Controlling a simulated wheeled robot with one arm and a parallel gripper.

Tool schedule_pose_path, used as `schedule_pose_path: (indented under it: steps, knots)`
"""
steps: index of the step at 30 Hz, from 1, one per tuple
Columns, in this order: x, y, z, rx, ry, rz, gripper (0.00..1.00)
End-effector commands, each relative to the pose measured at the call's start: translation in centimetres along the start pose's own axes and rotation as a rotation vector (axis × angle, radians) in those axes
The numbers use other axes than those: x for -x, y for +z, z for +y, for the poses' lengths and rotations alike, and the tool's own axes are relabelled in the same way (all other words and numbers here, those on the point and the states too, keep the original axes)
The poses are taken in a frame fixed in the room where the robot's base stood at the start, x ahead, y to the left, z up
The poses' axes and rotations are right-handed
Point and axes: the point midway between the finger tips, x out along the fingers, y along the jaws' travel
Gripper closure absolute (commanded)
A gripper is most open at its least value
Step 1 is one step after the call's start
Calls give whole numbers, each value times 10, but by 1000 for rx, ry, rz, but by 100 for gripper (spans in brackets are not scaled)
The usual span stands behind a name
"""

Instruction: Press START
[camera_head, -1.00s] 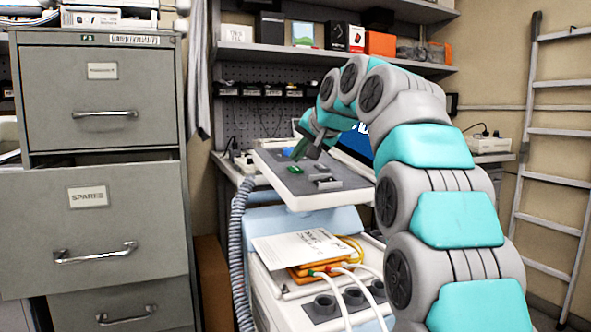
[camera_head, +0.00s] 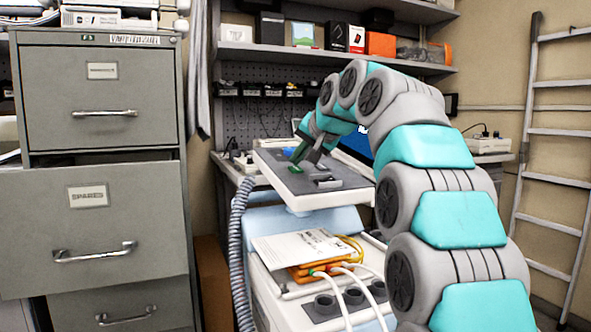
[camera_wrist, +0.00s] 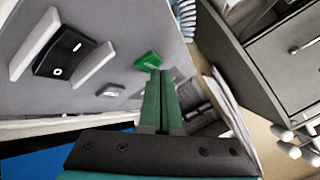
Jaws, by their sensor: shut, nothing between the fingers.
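The green START button (camera_wrist: 148,61) is a raised block on a grey panel (camera_wrist: 190,80) in the wrist view. No lettering on it is readable. My gripper (camera_wrist: 161,74) has its slim green fingers shut together and empty. Their tips are at the button's lower right edge in that view; I cannot tell whether they touch it. In the head view my gripper (camera_head: 294,161) points down at the left part of the panel (camera_head: 345,196), and the button is largely hidden behind the fingers there.
A black switch (camera_wrist: 62,54) between two pale guards sits on the same panel. A small grey block (camera_wrist: 109,90) is near the button. Below the panel are a paper (camera_head: 300,247) and orange items with white cables. A filing cabinet (camera_head: 100,120) stands left, with a drawer pulled out.

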Motion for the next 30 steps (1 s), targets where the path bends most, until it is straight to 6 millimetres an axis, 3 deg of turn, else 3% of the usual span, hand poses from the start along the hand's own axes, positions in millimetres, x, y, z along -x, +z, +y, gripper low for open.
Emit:
schedule_pose_path:
  steps: [30]
  knots:
    - [-5, 4, 4, 0, 0, -1, 100]
